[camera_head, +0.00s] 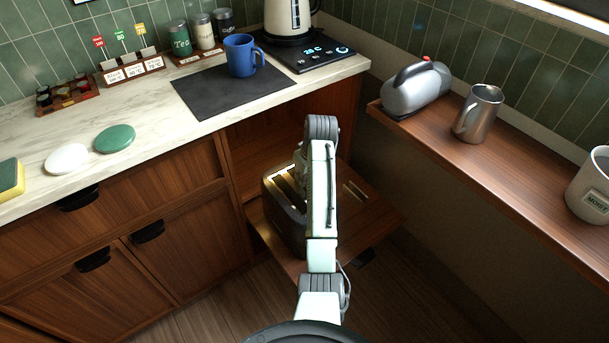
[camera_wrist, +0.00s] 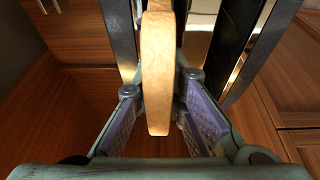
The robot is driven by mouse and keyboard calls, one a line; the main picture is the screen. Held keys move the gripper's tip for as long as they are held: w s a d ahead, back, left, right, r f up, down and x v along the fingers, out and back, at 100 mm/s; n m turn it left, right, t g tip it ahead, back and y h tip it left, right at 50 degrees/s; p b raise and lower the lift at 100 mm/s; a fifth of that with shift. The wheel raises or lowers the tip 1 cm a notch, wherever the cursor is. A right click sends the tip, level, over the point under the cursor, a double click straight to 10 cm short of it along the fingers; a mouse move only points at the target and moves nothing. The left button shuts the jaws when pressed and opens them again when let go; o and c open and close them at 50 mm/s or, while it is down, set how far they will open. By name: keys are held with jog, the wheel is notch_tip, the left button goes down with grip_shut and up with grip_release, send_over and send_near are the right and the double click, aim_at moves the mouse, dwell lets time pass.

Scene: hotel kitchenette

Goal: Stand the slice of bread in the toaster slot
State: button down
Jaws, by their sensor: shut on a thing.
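The slice of bread (camera_wrist: 157,70) shows edge-on in the wrist view, a tan upright strip. My gripper (camera_wrist: 160,88) is shut on it, with purple-padded fingers on either side. The toaster (camera_head: 283,212) stands on a low pull-out shelf in the head view, partly hidden behind my arm. In the wrist view its dark and metallic top (camera_wrist: 257,55) lies beyond the fingers, and the far end of the slice overlaps it. I cannot tell whether the slice has entered a slot. In the head view my arm hides the slice and most of the gripper.
The wooden pull-out shelf (camera_head: 372,212) has some bare room right of the toaster. The marble counter (camera_head: 150,118) is at left, with a blue mug (camera_head: 240,55) on a dark mat. A wooden ledge (camera_head: 505,160) at right holds a steel mug (camera_head: 479,112) and other vessels.

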jog(key=c, duration=1.6)
grip_release()
jog(key=shift+s+a+f, duration=0.25)
jog(key=shift+f, duration=0.1)
jog(key=shift+o, duration=0.2)
jog(key=shift+d+r, duration=0.1)
jog(key=v, duration=0.5)
jog(key=w+v, duration=0.1)
jog(key=v, duration=0.2)
jog(key=shift+d+r, duration=0.1)
jog(key=shift+r, duration=0.1)
jog(key=shift+s+r, duration=0.15)
jog(key=shift+r, duration=0.1)
jog(key=shift+s+d+r, duration=0.1)
jog(key=shift+s+r, duration=0.05)
jog(key=shift+s, duration=0.15)
jog(key=shift+v, duration=1.4)
